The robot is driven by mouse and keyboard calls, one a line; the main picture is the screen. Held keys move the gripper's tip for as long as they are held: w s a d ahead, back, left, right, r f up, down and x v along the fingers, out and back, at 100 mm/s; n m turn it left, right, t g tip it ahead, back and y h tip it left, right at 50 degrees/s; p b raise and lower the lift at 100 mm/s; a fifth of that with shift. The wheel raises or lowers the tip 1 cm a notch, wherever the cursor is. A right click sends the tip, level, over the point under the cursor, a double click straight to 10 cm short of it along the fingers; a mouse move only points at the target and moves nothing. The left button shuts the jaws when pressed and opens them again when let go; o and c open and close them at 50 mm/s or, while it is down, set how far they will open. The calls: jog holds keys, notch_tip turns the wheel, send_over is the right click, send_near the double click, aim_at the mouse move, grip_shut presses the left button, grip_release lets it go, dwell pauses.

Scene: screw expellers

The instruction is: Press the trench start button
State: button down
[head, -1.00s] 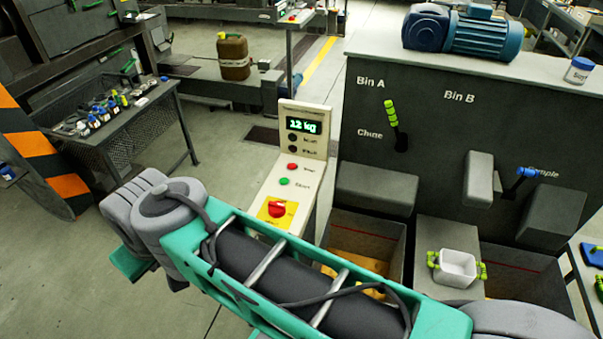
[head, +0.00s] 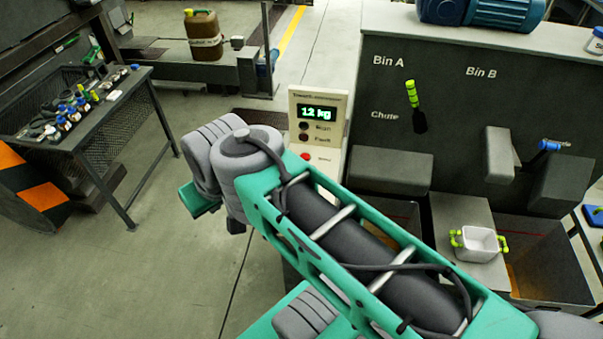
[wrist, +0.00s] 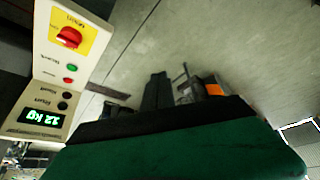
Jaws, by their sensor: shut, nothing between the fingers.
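The control panel (head: 317,105) stands in the middle of the head view, with a lit 12 kg display and a red button (head: 306,156). My arm hides its lower part there. In the wrist view the panel (wrist: 88,48) is at the left, upside down. There the green start button (wrist: 71,67) lies between the red button (wrist: 66,81) and a larger red knob (wrist: 69,37) on a yellow plate. My gripper (wrist: 157,78) is shut and empty, with dark fingers right of the panel and apart from the buttons in the picture. The head view does not show the fingers.
A dark cabinet (head: 460,100) with bins, levers and a white tub (head: 480,243) stands right of the panel. A mesh-sided table (head: 120,120) with small parts stands at the left. Open floor (head: 160,270) lies between the table and my arm.

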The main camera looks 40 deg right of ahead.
jog(key=w+d+f+m+b, duration=0.2)
jog(key=w+d+f+b, duration=0.1)
jog(key=w+d, duration=0.55)
jog(key=d+f+m+t+y+b, duration=0.1)
jog(key=d+f+m+t, duration=0.1)
jog(key=d, duration=0.9)
jog(key=d+f+m+t+y+b, duration=0.1)
jog(key=d+f, duration=0.3)
jog(key=d, duration=0.8)
jog(key=shift+s+f+m+t+b, duration=0.3)
jog(key=shift+m+t+b, duration=0.15)
jog(key=shift+m, duration=0.25)
notch_tip(320, 180, down, 9)
jog(key=b, duration=0.7)
jog(key=shift+r, duration=0.15)
jog(key=shift+f, duration=0.4)
